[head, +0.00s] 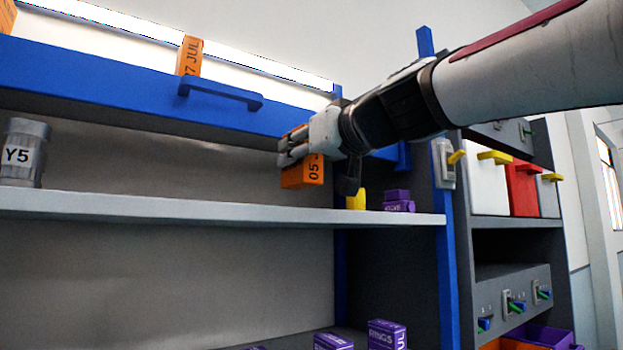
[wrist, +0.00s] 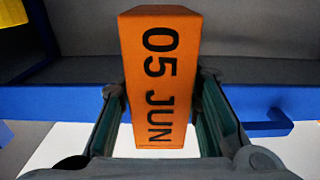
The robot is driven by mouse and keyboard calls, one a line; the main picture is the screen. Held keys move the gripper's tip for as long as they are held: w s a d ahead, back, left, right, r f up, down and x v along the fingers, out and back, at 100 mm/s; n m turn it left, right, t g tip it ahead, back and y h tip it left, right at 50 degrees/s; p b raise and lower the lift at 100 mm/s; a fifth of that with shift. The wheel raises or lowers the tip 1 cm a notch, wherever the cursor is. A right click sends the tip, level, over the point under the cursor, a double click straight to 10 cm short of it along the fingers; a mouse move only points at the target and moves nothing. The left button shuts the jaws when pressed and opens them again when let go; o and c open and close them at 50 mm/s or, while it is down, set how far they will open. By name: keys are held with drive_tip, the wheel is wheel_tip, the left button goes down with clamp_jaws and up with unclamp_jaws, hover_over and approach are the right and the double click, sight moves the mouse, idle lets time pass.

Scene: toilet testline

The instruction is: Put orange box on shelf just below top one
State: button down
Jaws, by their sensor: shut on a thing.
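The orange box (head: 304,173) is marked "05 JUN" and is held in my gripper (head: 296,152). In the wrist view the orange box (wrist: 160,70) sits between both fingers of my gripper (wrist: 162,118), which press on its sides. In the head view the box hangs a little above the grey shelf (head: 200,207), near that shelf's right part, and looks apart from it. The blue-fronted top shelf (head: 110,98) with a handle is above and behind the gripper. The fingers hide part of the box.
A grey can marked Y5 (head: 22,152) stands at the shelf's left. A yellow item (head: 356,200) and purple boxes (head: 398,202) stand at its right. Another orange box (head: 189,56) is on top. A blue post (head: 446,260) borders the right. The shelf's middle is clear.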

sight(300, 188)
drive_tip(key=shift+w, duration=0.3)
drive_tip(key=shift+a+f, duration=0.1)
drive_tip(key=shift+f, duration=0.2)
drive_tip(key=shift+f+b, duration=0.5)
drive_tip(key=shift+f, duration=0.95)
drive_tip(key=shift+f, duration=0.15)
drive_tip(key=c, duration=1.2)
unclamp_jaws()
drive_tip(key=shift+r, duration=0.2)
drive_tip(key=b+v, duration=0.2)
drive_tip(key=v, duration=1)
drive_tip(key=shift+f, duration=0.1)
